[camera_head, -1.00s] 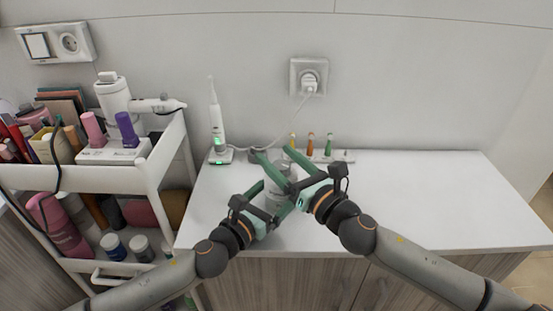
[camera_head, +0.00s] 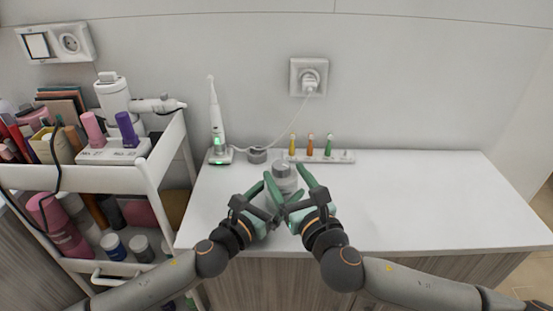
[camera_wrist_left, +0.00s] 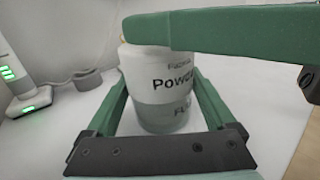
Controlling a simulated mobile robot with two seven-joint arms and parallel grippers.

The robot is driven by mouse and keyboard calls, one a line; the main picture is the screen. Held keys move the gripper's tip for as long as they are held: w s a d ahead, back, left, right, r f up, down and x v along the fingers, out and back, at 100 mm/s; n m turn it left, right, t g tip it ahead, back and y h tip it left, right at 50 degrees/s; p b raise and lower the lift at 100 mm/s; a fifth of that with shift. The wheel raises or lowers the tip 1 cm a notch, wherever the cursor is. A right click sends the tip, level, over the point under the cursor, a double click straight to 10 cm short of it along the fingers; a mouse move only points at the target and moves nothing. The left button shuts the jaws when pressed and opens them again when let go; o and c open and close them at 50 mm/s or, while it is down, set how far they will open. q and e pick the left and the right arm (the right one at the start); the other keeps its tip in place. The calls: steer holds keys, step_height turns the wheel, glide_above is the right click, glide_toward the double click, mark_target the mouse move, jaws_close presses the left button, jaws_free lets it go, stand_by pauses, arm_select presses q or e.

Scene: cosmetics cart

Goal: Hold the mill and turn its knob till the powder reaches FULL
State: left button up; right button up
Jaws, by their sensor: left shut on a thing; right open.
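The mill (camera_head: 284,187) is a pale upright cylinder with a grey round knob (camera_head: 283,168) on top, standing near the counter's front. My left gripper (camera_head: 271,196) is shut around its body. In the left wrist view the mill (camera_wrist_left: 158,68) shows "Powder" lettering and, lower, partly hidden "FU" lettering on a grey-green band. The powder's exact level is unclear. My right gripper (camera_head: 299,187) is open at the mill's right and near side, fingers pointing away from me. One of its green fingers (camera_wrist_left: 235,30) crosses over the mill's top in the left wrist view and hides the knob there.
An electric toothbrush (camera_head: 216,130), a round grey piece (camera_head: 257,155) and a strip with coloured brush heads (camera_head: 325,156) stand along the wall. A cord runs to the socket (camera_head: 309,77). A loaded cart (camera_head: 152,175) is at left. The counter's right side (camera_head: 430,200) is clear.

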mark_target(278, 162)
steer(key=shift+x, duration=3.05)
steer(key=shift+c, duration=0.2)
jaws_close()
